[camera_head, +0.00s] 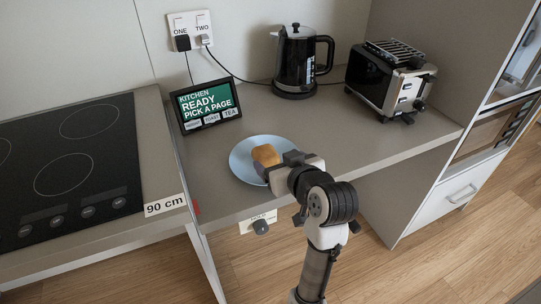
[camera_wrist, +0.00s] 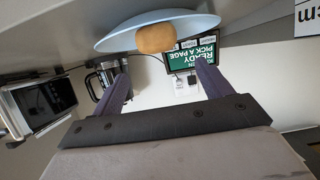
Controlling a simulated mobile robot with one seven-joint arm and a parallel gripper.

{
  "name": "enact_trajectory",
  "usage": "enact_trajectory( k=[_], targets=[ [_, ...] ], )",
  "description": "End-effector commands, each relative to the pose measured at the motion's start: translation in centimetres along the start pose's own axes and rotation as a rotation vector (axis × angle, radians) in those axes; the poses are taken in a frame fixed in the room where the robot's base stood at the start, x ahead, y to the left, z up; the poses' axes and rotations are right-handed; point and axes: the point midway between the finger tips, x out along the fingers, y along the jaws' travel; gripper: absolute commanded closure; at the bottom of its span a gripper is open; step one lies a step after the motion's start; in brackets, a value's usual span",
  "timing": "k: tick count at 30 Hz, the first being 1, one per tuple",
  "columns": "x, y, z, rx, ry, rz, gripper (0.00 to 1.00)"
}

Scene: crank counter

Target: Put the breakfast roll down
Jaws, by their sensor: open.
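The breakfast roll (camera_head: 266,155), a small golden-brown loaf, rests on a light blue plate (camera_head: 243,169) near the counter's front edge. In the wrist view, which is upside down, the roll (camera_wrist: 156,38) sits on the plate (camera_wrist: 112,40). My gripper (camera_head: 281,166) is at the plate's right side, close to the roll. In the wrist view my gripper (camera_wrist: 160,66) has its two fingers spread wide with nothing between them, and the roll lies beyond the fingertips. My gripper hides part of the plate's right rim in the head view.
A tablet screen (camera_head: 208,105) stands behind the plate. A black kettle (camera_head: 297,62) and a toaster (camera_head: 389,78) stand at the back right. A hob (camera_head: 70,165) lies to the left. A knob (camera_head: 261,227) is on the counter front. Counter right of the plate is clear.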

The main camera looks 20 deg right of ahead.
Motion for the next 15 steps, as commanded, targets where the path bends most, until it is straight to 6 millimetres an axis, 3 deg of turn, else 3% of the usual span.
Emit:
enact_trajectory(
  k=[6, 15],
  targets=[
    [-2.8, 0.0, 0.0, -0.001, 0.001, 0.001, 0.22],
    [-3.3, 0.0, 0.0, 0.0, 0.0, -0.001, 0.22]
  ],
)
